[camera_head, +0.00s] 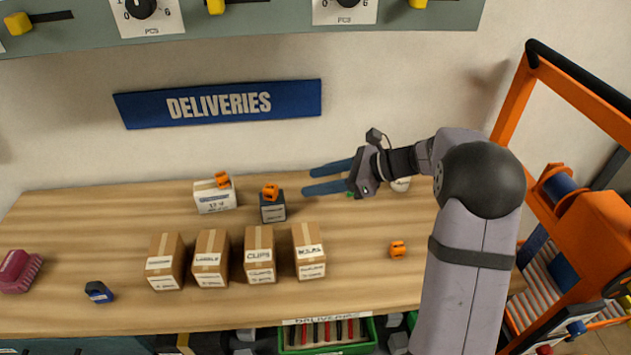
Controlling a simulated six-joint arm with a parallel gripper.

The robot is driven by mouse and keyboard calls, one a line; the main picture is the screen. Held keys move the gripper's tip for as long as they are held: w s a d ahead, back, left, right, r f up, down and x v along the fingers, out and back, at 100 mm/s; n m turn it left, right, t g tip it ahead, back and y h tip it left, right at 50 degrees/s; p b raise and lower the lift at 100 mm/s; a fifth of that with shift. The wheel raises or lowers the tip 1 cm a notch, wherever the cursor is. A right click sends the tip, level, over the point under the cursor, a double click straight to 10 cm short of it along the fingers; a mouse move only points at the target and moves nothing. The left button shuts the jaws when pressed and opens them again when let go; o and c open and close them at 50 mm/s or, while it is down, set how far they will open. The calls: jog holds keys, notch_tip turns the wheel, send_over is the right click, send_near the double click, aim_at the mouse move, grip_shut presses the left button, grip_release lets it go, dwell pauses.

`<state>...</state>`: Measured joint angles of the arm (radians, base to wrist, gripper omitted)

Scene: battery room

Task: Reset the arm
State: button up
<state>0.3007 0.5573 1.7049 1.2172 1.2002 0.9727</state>
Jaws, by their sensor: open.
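My gripper (312,179) is at the end of my grey arm, which reaches in from the lower right. Its two blue fingers are apart and point left. It is open, with nothing seen between the fingers. The fingers appear over the back of the wooden bench (370,280), just right of a dark blue box (273,212) with an orange item (271,192) on top. I cannot tell how high above the bench they are. A white object (401,184) behind my wrist is partly hidden.
Several cardboard boxes (211,260) stand in a row mid-bench. A white box (214,200) with an orange item stands behind. Another orange item (397,250) lies right. A grey panel (260,22) with knobs hangs above. An orange frame (507,105) stands right. The bench's front right is clear.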

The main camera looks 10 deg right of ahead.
jog(key=s+d+f+n+g+h, duration=0.1)
jog(key=s+d+f+n+h, duration=0.1)
jog(key=s+n, duration=0.5)
jog(key=s+d+f+n+g+h, duration=0.2)
jog(key=s+n, duration=0.6)
jog(key=s, duration=0.4)
jog(key=s+d+f+n+g+h+p, duration=0.1)
jog(key=s+d+f+n+h, duration=0.2)
jog(key=s+f+n+h, duration=0.2)
jog(key=s+n+h, duration=0.2)
jog(key=s, duration=0.2)
jog(key=shift+s+d+n+g, duration=0.2)
jog(key=shift+s+n+g, duration=0.05)
jog(key=shift+n+g, duration=0.05)
